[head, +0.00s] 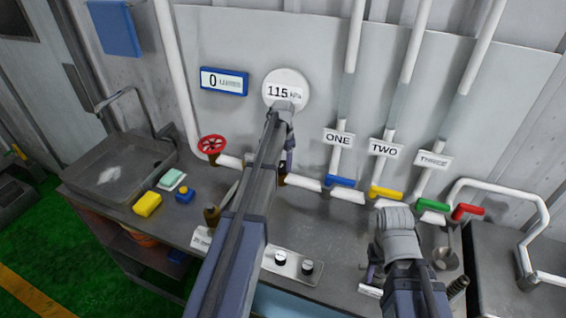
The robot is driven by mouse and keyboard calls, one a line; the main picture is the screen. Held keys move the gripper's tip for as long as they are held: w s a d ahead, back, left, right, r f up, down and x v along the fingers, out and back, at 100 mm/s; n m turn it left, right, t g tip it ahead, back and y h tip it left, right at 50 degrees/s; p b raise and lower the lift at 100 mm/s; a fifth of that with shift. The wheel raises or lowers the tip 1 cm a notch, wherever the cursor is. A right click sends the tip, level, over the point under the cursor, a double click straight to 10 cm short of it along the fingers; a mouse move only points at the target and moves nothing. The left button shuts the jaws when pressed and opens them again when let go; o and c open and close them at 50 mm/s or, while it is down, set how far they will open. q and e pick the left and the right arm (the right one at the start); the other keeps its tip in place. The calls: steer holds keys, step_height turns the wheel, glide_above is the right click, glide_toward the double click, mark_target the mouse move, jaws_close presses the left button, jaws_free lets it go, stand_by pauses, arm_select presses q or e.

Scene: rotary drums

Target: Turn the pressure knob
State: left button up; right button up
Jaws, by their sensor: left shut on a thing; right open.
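The pressure knob itself is hidden behind my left forearm, where the white pipe line runs between two brass fittings. A round gauge (287,88) above reads 115 kPa. My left gripper (289,160) hangs from the wrist in front of the gauge's lower edge, down towards the pipe. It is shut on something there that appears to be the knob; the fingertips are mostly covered. My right gripper (374,272) is low at the right over the bench, open and apart from the pipes.
A red valve wheel (211,145) is left on the pipe. Blue (341,181), yellow (386,193), green (433,205) and red (467,211) handles line the right.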

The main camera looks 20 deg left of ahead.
mark_target(283, 164)
arm_select(q)
steer(key=n, duration=0.4)
steer(key=shift+n, duration=2.5)
steer(key=o, duration=1.4)
step_height(283, 164, up, 8)
steer(key=p, duration=0.8)
steer(key=shift+f, duration=0.1)
